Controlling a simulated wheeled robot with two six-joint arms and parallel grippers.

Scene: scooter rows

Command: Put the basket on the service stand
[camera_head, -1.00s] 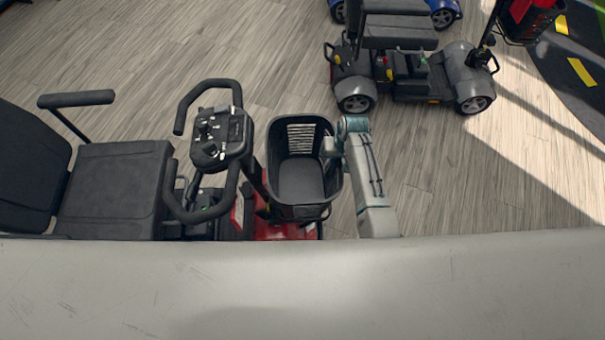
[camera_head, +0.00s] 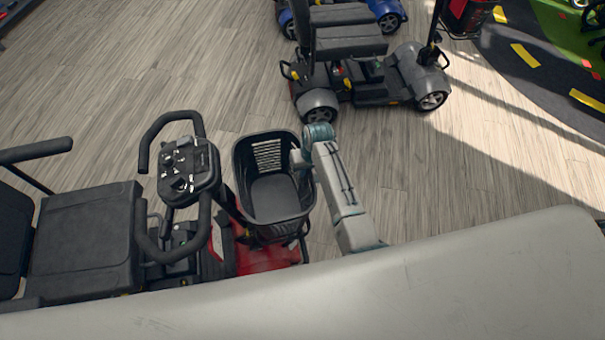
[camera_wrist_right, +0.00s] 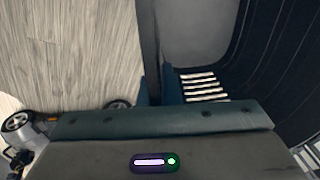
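The black basket (camera_head: 272,215) is at the front of the red scooter, just right of its handlebars. I cannot tell whether it rests on its mount or is slightly raised. My right gripper (camera_head: 300,160) is at the basket's right rim. In the right wrist view, the fingers (camera_wrist_right: 157,90) straddle the basket wall (camera_wrist_right: 150,35) and appear closed on it. The basket's inside (camera_wrist_right: 205,40) looks empty. My left gripper is not in view. I see no service stand in these views.
The scooter's handlebars (camera_head: 188,170) stand close to the basket's left side, with its black seat (camera_head: 85,240) further left. A grey-black scooter (camera_head: 365,75) stands beyond, at upper right. Wooden floor (camera_head: 480,170) to the right is clear. A pale surface fills the lower edge.

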